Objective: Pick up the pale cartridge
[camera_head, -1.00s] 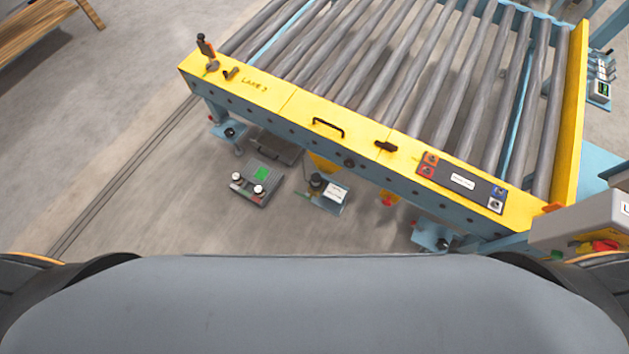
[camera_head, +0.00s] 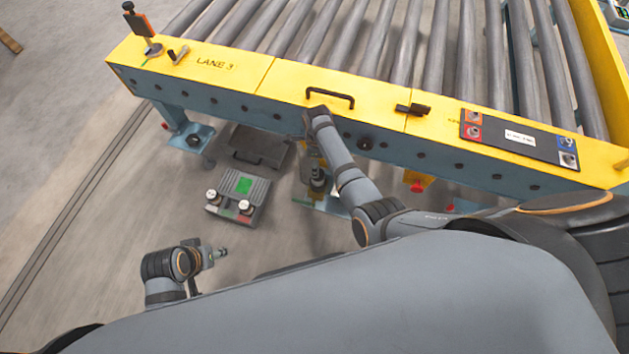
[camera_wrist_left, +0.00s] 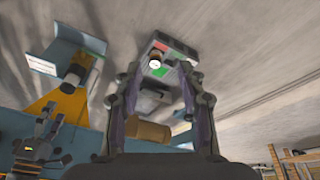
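Two pale, round-topped pieces, one to the left (camera_head: 212,198) and one to the right (camera_head: 246,206), stand on a grey unit (camera_head: 257,192) with a green panel, on the floor. I cannot tell which is the cartridge. The left wrist view shows one white-topped piece (camera_wrist_left: 154,63) on that unit, beyond the fingertips. My left gripper (camera_head: 217,254) is in front of the unit, apart from it. Its fingers (camera_wrist_left: 160,85) are spread in the wrist view. A tan cylinder (camera_wrist_left: 150,132) shows between the finger bases; whether it is held is unclear. My right arm reaches the conveyor's front; its gripper is hard to make out.
The yellow and blue roller conveyor (camera_head: 235,68) spans the back, with a black handle (camera_head: 330,97) and a button panel (camera_head: 520,137). A dark flat case (camera_head: 258,150) lies behind the unit. A conveyor foot (camera_head: 192,137) stands left.

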